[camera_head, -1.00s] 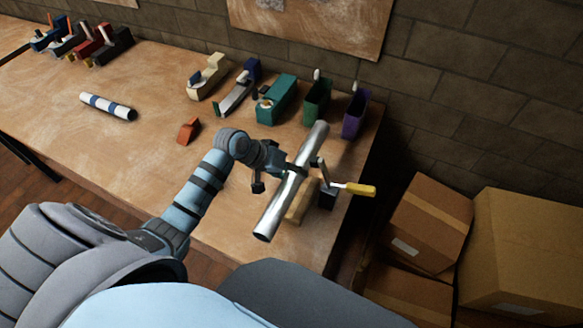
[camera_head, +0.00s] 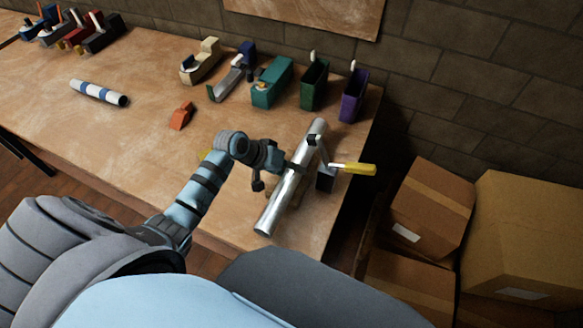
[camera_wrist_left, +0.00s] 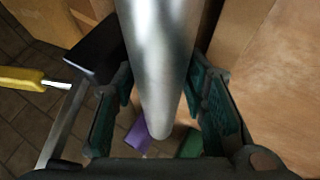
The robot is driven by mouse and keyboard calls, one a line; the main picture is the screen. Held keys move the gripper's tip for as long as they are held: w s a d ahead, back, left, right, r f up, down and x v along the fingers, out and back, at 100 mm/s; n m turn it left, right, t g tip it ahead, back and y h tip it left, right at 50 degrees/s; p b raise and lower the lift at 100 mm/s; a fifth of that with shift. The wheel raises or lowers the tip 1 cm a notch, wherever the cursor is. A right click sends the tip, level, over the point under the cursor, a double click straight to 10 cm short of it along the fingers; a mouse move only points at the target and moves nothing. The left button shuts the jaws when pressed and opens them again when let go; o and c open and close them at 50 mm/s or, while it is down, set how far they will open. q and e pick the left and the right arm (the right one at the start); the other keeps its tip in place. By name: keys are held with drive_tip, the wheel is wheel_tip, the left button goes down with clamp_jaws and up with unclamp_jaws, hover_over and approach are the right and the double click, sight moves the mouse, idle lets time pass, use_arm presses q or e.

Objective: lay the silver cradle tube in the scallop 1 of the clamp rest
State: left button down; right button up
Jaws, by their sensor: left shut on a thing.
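The silver cradle tube (camera_head: 287,187) is held aslant in the fingers of my left gripper (camera_head: 294,173). In the left wrist view the tube (camera_wrist_left: 162,60) runs between the two green fingers of the gripper (camera_wrist_left: 165,105). A clamp with a yellow handle (camera_head: 352,169) and a black block (camera_head: 326,180) stands just right of the tube; the handle (camera_wrist_left: 22,79) also shows at left in the wrist view. The tube hides most of what lies under it, so I cannot see the scallops or tell whether the tube touches a rest. My right gripper is out of view.
A blue-and-white banded tube (camera_head: 98,93) and an orange block (camera_head: 181,115) lie on the table (camera_head: 140,140). Several bins and holders, including a purple bin (camera_head: 353,97) and a teal one (camera_head: 272,83), line the back. Cardboard boxes (camera_head: 432,204) stand beyond the right edge.

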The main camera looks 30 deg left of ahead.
use_arm(q)
drive_tip(key=c, duration=1.3)
unclamp_jaws()
drive_tip(key=shift+s+a+f, duration=0.2)
drive_tip(key=shift+s+f, duration=0.15)
drive_tip(key=shift+f, duration=0.2)
drive_tip(key=shift+c, duration=0.2)
drive_tip(key=o, duration=0.5)
drive_tip(key=shift+w+a+f, duration=0.1)
drive_tip(key=shift+w, duration=0.1)
drive_tip(key=shift+c, duration=0.2)
drive_tip(key=shift+s+a+r, duration=0.1)
drive_tip(key=shift+r, duration=0.15)
drive_tip(key=v, duration=1.1)
drive_tip(key=shift+r, duration=0.5)
